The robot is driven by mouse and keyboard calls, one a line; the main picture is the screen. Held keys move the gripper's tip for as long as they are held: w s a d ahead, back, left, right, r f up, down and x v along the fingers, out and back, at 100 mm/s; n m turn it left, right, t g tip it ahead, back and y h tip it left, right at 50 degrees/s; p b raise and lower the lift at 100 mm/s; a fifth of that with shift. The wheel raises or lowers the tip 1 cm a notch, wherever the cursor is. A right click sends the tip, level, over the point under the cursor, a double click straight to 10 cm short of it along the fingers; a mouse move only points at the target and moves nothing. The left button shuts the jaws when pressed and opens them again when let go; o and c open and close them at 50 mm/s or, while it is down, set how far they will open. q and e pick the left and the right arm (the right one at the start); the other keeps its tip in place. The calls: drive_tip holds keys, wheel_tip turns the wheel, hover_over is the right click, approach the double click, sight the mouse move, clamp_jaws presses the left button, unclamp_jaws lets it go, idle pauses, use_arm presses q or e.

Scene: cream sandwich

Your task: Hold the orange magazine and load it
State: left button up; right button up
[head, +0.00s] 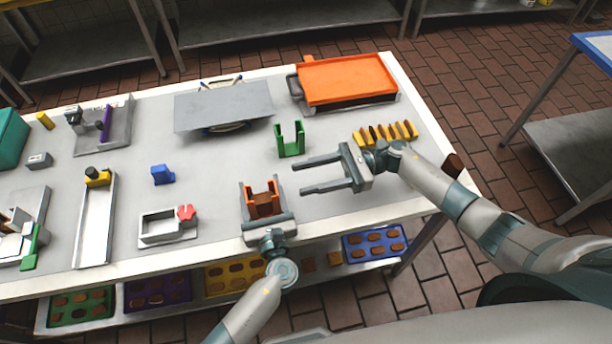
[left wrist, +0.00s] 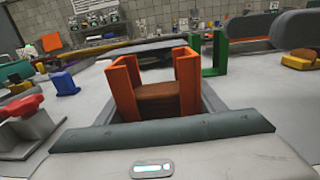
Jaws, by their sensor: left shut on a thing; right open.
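The orange magazine (head: 274,186) stands upright at the table's near edge, between the fingers of my left gripper (head: 262,188), which is shut on it. In the left wrist view the magazine (left wrist: 125,92) has tall orange corner walls, with brown biscuits (left wrist: 158,98) stacked low inside. My right gripper (head: 299,177) is open and empty, to the right of the magazine, its fingers pointing left. A row of brown and yellow pieces (head: 385,133) lies beyond my right wrist. Whether the magazine's base touches the table is hidden.
A green magazine (head: 280,146) stands behind the orange one. An orange tray (head: 345,80) sits at the back right and a grey plate (head: 225,104) at the back middle. A metal fixture with a red knob (head: 186,213) and a blue block (head: 162,174) are to the left.

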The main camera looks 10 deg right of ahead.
idle(0.4)
use_arm(q)
drive_tip(key=o, duration=1.2)
drive_tip(key=shift+o, duration=0.2)
drive_tip(key=shift+s, duration=0.15)
drive_tip(key=s, duration=1.1)
drive_tip(key=shift+s+d, duration=0.2)
drive_tip(key=shift+s, duration=0.2)
